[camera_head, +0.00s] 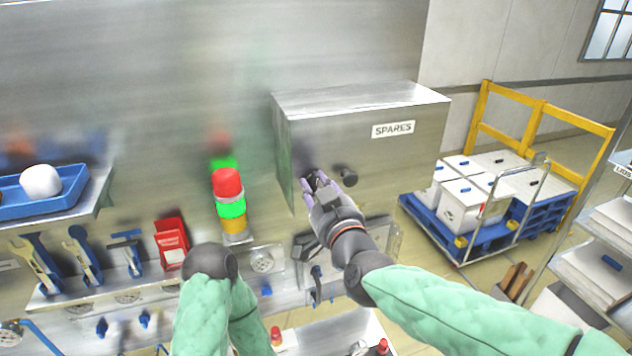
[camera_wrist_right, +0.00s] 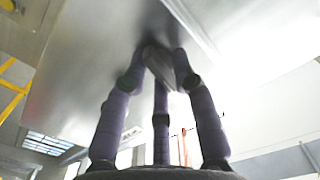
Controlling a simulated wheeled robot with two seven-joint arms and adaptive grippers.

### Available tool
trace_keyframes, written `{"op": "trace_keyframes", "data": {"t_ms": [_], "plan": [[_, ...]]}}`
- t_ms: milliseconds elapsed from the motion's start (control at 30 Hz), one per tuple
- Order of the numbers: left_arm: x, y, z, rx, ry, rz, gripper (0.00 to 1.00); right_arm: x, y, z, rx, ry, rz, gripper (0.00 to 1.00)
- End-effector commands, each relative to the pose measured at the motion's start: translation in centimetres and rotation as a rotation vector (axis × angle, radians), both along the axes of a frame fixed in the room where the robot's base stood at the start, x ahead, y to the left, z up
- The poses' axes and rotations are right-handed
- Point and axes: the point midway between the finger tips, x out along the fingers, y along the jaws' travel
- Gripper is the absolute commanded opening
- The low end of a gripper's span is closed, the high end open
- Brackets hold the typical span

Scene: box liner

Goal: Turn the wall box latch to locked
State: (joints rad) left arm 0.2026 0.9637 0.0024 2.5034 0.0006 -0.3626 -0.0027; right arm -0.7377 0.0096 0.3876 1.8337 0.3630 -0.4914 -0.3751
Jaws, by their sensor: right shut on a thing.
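The wall box (camera_head: 350,135) is a grey metal cabinet labelled SPARES, fixed to the metal wall in the middle of the head view. My right gripper (camera_head: 318,182) is at the lower left of its front face. In the right wrist view, the purple fingers of my right gripper (camera_wrist_right: 160,65) close together on a small grey latch (camera_wrist_right: 161,66) against the box face. The fingers hide most of the latch, so I cannot tell its angle. A dark round knob (camera_head: 346,176) sticks out just right of the fingers.
A signal light (camera_head: 231,205) with red, green and yellow bands stands left of the box. A blue tray (camera_head: 45,192) and hanging tools (camera_head: 85,255) are further left. A blue cart (camera_head: 480,215) with white boxes is at the right.

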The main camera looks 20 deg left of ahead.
Motion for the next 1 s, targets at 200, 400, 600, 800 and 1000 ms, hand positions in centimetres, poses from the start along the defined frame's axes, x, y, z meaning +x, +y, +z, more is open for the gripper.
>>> {"op": "trace_keyframes", "data": {"t_ms": [200,400,600,800,1000], "plan": [[0.01,0.01,0.82,0.000,0.000,0.000,0.59,0.04,0.04,-0.72,-0.115,-0.058,0.002,0.00],[0.00,0.00,1.13,0.000,0.000,0.000,0.59,0.05,0.00,-0.68,-0.170,-0.096,0.002,0.00],[0.00,0.00,1.21,0.000,0.000,0.000,0.59,0.06,-0.01,-0.67,-0.191,-0.111,0.002,0.00],[0.00,0.00,1.21,0.000,0.000,0.000,0.59,0.06,-0.02,-0.65,-0.194,-0.115,0.002,0.00],[0.00,0.00,1.21,0.000,0.000,0.000,0.59,0.07,-0.03,-0.61,-0.194,-0.115,0.000,0.33]]}}
